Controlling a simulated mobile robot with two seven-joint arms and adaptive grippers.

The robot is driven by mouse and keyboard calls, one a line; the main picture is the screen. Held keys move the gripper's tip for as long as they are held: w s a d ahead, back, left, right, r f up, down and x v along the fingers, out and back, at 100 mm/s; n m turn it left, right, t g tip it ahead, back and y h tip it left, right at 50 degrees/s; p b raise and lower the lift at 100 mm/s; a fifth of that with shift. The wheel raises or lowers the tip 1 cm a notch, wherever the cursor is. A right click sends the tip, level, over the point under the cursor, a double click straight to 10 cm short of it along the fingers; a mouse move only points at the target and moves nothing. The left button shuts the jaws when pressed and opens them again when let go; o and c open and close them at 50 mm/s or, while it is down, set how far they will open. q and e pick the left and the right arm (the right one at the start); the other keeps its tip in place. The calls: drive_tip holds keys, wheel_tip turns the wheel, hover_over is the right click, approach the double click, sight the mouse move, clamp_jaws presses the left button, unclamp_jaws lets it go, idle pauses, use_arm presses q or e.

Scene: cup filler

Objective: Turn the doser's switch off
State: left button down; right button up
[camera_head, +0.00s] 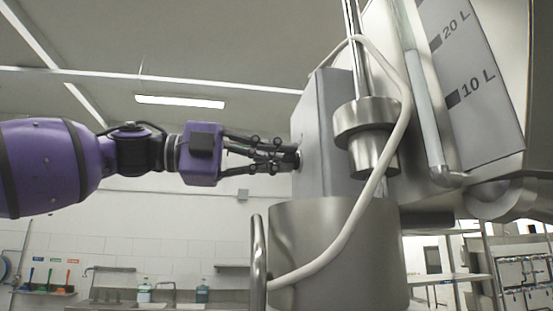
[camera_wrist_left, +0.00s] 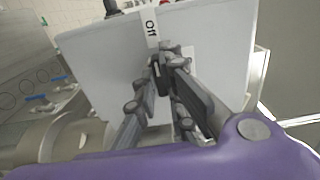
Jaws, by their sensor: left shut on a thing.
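The doser's grey box (camera_head: 335,135) stands above a large steel pot, and its face (camera_wrist_left: 100,65) fills much of the left wrist view. A white strip with an "Off" label (camera_wrist_left: 151,27) runs along that face, just beyond my fingertips. My left gripper (camera_head: 292,159) reaches in from the left with its fingertips at the box's left side. In the left wrist view the gripper (camera_wrist_left: 164,58) is shut on the switch, which its fingers mostly hide. I cannot tell the switch's exact position. My right gripper is not in view.
The steel pot (camera_head: 330,255) with a side handle stands below the box. A pale hose (camera_head: 398,130) loops in front of it. A steel hopper marked in litres (camera_head: 465,95) is at right. A sink counter with bottles (camera_head: 202,293) is in the background.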

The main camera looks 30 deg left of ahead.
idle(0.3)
use_arm(q)
drive_tip(key=c, duration=1.8)
unclamp_jaws()
drive_tip(key=shift+c, duration=0.2)
drive_tip(key=shift+s+a, duration=0.1)
drive_tip(key=v, duration=1.1)
drive_tip(key=shift+s+a, duration=0.25)
